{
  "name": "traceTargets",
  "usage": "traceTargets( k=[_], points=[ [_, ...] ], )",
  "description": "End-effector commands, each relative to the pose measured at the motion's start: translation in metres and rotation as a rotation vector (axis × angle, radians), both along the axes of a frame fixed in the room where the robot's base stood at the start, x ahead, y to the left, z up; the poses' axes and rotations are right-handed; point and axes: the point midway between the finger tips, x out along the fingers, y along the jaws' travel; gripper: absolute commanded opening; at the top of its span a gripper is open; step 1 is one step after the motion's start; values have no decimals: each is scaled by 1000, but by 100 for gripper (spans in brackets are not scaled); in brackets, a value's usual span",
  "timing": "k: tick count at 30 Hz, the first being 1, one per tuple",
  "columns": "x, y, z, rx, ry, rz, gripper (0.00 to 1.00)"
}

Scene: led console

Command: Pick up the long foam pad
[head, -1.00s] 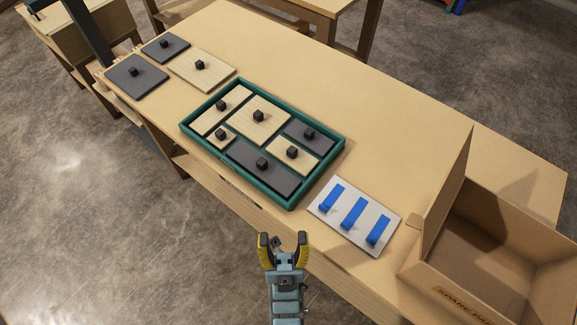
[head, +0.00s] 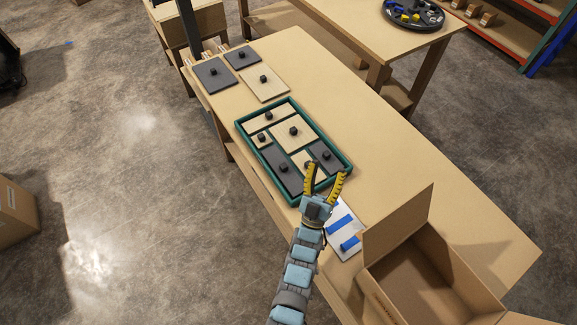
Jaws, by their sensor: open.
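A green-rimmed tray (head: 240,137) on the table holds several dark grey and pale wood-coloured pieces, each with a black knob. The long dark grey piece (head: 274,160) lies along the tray's near left side and looks like the long foam pad, though its material is hard to tell. Its knob is clear in view. My gripper (head: 327,170) is open and empty, with its yellow-and-black fingers spread. In the picture it overlaps the tray's near right end, to the right of the long piece. Its height above the tray cannot be told.
Two dark squares (head: 213,75) and a pale board (head: 265,84) lie beyond the tray. An open cardboard box (head: 398,240) stands at the near right. The table's right side (head: 370,140) is bare.

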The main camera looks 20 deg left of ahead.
Motion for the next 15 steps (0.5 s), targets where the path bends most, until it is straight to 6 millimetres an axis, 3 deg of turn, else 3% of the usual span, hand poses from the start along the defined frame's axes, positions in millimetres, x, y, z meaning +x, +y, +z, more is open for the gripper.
traceTargets(
  k=[1,6,15],
  points=[
    [20,10,3,-14,36,0,58],
    [80,48,-16,-85,188,4,58],
    [158,132,-53,-261,430,55,58]
  ],
)
